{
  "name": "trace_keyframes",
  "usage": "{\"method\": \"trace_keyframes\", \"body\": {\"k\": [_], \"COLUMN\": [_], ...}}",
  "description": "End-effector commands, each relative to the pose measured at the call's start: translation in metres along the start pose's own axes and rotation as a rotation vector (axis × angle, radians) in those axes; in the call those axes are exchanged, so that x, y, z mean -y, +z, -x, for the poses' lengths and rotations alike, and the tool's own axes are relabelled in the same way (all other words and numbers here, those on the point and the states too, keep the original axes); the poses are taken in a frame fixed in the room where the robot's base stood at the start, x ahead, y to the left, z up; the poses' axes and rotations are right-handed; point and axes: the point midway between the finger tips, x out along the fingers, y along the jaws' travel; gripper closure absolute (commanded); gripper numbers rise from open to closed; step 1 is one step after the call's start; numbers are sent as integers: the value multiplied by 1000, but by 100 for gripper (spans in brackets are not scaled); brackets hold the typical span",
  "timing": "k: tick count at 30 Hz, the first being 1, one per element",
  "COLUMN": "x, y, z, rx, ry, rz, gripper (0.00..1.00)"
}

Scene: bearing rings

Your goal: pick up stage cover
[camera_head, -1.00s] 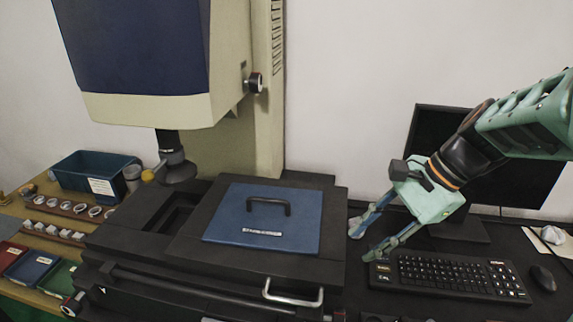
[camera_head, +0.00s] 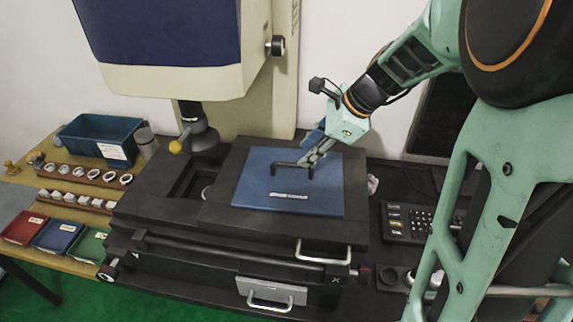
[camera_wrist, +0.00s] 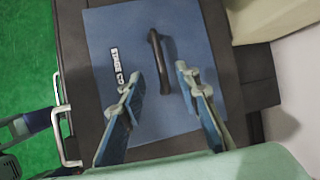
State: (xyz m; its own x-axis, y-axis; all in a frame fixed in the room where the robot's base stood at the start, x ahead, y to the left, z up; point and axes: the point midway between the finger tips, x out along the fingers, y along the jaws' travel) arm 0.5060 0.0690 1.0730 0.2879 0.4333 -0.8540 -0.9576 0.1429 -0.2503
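The stage cover (camera_head: 262,192) is a flat blue plate with a white label and a black bar handle (camera_head: 290,165), lying on the black stage of the machine. It also shows in the wrist view (camera_wrist: 103,40), where its label partly reads "STAGE CO". My gripper (camera_head: 311,152) is over the far right part of the cover, near the right end of the handle. In the wrist view my gripper (camera_wrist: 158,82) is open, its fingers on either side of the near end of the handle (camera_wrist: 158,60). Contact with the handle cannot be told.
The measuring machine's head and lens (camera_head: 197,130) hang left of the cover. A blue bin (camera_head: 80,136), ring racks (camera_head: 85,174) and small coloured trays (camera_head: 58,236) are on the left table.

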Motion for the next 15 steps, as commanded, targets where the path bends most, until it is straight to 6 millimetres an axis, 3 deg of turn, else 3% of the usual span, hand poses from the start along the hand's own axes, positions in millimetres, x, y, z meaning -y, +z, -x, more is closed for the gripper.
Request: {"method": "trace_keyframes", "body": {"k": [3,10,15], "x": [-1,-1,-1], "y": [0,1,4], "z": [-20,-38,-64], "rx": [0,-1,0], "ry": [4,3,5], "rz": [1,2,3], "gripper": [70,70,70]}}
